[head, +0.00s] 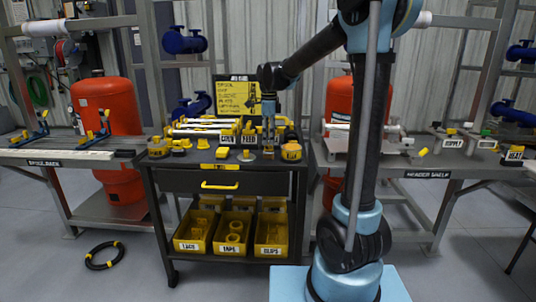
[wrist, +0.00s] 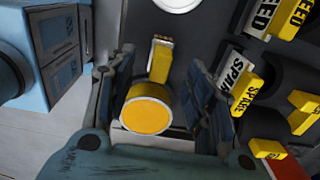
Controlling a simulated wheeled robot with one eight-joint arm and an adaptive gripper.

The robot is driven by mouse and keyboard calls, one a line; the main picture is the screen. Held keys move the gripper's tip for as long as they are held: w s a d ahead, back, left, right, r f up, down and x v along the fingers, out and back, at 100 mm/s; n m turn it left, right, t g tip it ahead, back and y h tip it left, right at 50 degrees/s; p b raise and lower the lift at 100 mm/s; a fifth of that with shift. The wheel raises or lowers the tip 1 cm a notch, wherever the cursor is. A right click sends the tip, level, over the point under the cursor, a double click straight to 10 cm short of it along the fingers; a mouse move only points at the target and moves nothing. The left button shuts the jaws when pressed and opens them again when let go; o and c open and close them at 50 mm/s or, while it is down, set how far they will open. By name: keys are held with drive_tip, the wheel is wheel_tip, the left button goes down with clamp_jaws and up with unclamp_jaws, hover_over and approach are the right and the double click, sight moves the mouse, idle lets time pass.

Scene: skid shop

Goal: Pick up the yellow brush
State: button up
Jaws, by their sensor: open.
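My gripper (head: 268,138) points down over the right half of the dark cart's top. In the wrist view its blue-grey fingers stand apart, so my gripper (wrist: 160,75) is open. A yellow piece with a broad round end (wrist: 148,115) and a narrower strip beyond it shows between the fingers.
The cart (head: 200,182) carries several yellow parts and labels close around my gripper. Labelled blocks, one reading SPARE (wrist: 242,90), lie to the right in the wrist view. Yellow bins (head: 232,233) sit below. A header shelf (head: 430,174) stands at right.

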sight(269, 150)
drive_tip(key=shift+f, duration=2.5)
clamp_jaws()
